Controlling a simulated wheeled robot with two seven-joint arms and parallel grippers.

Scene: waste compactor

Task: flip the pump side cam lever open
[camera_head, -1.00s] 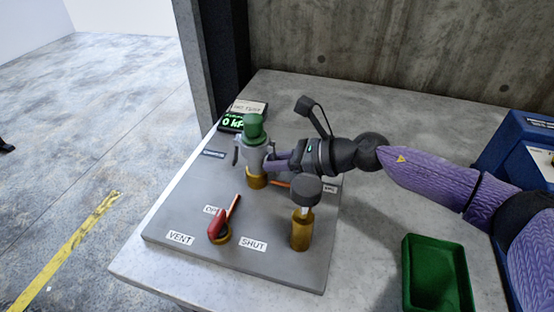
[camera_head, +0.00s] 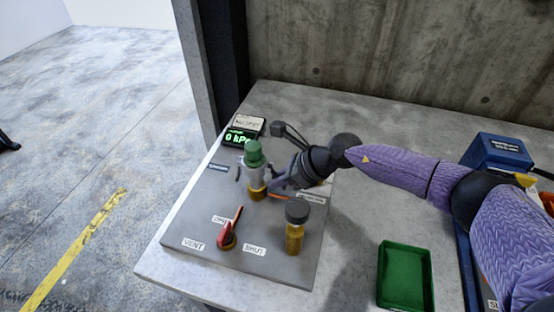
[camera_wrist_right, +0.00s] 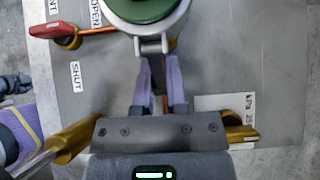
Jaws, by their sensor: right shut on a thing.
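The hose coupling (camera_head: 254,174) stands upright on the grey panel, with a silver body, green cap and brass base. A cam lever (camera_head: 239,172) shows on its left side, close to the body. My right gripper (camera_head: 278,184) comes in from the right at the coupling's other side. In the right wrist view its purple fingers (camera_wrist_right: 160,85) are closed together just below the green cap (camera_wrist_right: 140,10), on the side cam lever (camera_wrist_right: 151,46).
A red-handled vent valve (camera_head: 232,230) stands at the panel's front between labels. A 0 kPa display (camera_head: 240,137) is behind. A green tray (camera_head: 405,278) and blue box (camera_head: 497,153) lie right.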

